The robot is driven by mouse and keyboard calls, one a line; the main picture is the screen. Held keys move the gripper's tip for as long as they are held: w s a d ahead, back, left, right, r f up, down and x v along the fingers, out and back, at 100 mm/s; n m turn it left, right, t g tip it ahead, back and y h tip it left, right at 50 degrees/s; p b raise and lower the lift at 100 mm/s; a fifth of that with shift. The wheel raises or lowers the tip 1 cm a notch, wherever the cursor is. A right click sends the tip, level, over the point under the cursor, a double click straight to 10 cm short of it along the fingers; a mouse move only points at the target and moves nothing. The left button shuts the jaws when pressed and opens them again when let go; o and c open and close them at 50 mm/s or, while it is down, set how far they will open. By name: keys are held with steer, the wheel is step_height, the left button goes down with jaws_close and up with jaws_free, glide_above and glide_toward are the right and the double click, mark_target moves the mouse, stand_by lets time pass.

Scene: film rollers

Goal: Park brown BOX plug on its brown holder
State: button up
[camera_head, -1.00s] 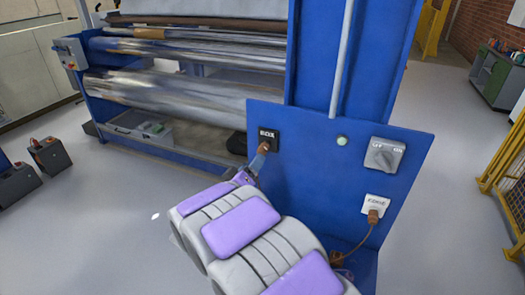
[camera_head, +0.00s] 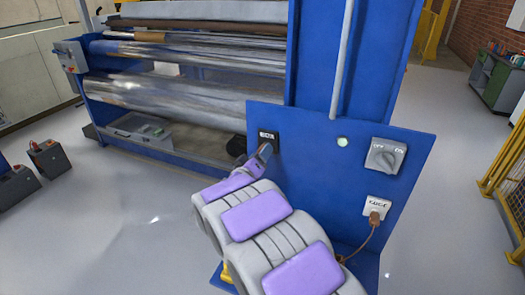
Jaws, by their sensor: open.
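The rest of my arm covers the panel's lower left. A second brown plug (camera_head: 375,217) sits in the white lower-right socket plate (camera_head: 377,205), with a brown cable hanging down. I cannot make out the brown holder.
A grey rotary switch (camera_head: 384,156) and a pale green lamp (camera_head: 342,141) are on the blue panel (camera_head: 320,170). The machine with shiny rollers (camera_head: 180,92) stands behind, left. Battery-like boxes (camera_head: 48,158) are on the left floor. Yellow fencing (camera_head: 508,175) is at right.

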steer(key=shift+p+x, duration=0.6)
steer(key=shift+x, duration=0.2)
steer(key=shift+w+d+r, duration=0.1)
steer(key=shift+w+d, duration=0.05)
steer(key=shift+w, duration=0.2)
steer(key=shift+d+r+p, duration=0.1)
steer(key=shift+p, duration=1.55)
jaws_close()
steer(key=shift+o, duration=2.4)
jaws_free()
steer(key=shift+s, duration=0.1)
